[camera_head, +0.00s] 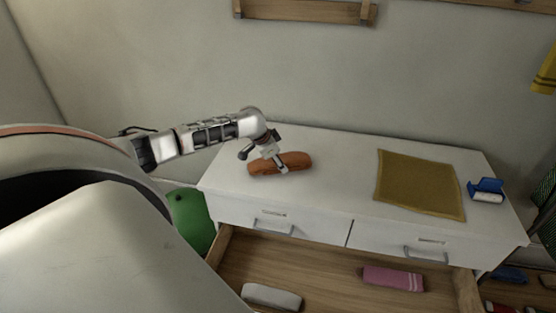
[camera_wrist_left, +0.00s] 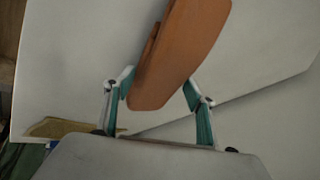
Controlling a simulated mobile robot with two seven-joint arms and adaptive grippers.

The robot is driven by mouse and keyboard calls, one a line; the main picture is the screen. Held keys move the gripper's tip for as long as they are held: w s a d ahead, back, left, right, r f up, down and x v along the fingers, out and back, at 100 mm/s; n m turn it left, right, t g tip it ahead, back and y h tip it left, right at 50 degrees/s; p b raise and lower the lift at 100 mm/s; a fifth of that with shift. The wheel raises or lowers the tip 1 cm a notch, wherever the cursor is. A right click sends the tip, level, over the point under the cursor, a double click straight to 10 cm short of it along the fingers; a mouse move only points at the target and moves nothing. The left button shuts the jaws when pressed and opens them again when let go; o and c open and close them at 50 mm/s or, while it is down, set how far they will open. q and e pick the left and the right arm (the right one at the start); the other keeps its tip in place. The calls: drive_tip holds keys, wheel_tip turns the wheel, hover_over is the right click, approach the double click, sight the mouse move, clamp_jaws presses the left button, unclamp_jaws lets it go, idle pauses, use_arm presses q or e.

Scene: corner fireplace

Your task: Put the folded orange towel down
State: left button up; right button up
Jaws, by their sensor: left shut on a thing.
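The folded orange towel (camera_head: 261,167) is a long rounded roll at the left part of the white dresser's top (camera_head: 335,180). My left gripper (camera_head: 281,165) reaches down over it from the left and is shut on its middle. In the left wrist view the orange towel (camera_wrist_left: 178,50) sits between the two fingers of my left gripper (camera_wrist_left: 158,92), with the white surface behind it. I cannot tell whether the towel touches the dresser top or hangs just above it. My right gripper is not in view.
A mustard cloth (camera_head: 418,184) lies flat on the right of the top, beside a blue and white item (camera_head: 487,191). The open drawer (camera_head: 325,270) below holds a pink towel (camera_head: 392,279) and a whitish towel (camera_head: 271,296). A green object (camera_head: 190,220) stands left of the dresser.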

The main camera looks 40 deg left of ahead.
use_arm(q)
drive_tip(key=o, duration=1.6)
drive_tip(key=shift+c, duration=0.2)
drive_tip(key=shift+r, duration=0.1)
drive_tip(key=v, duration=1.2)
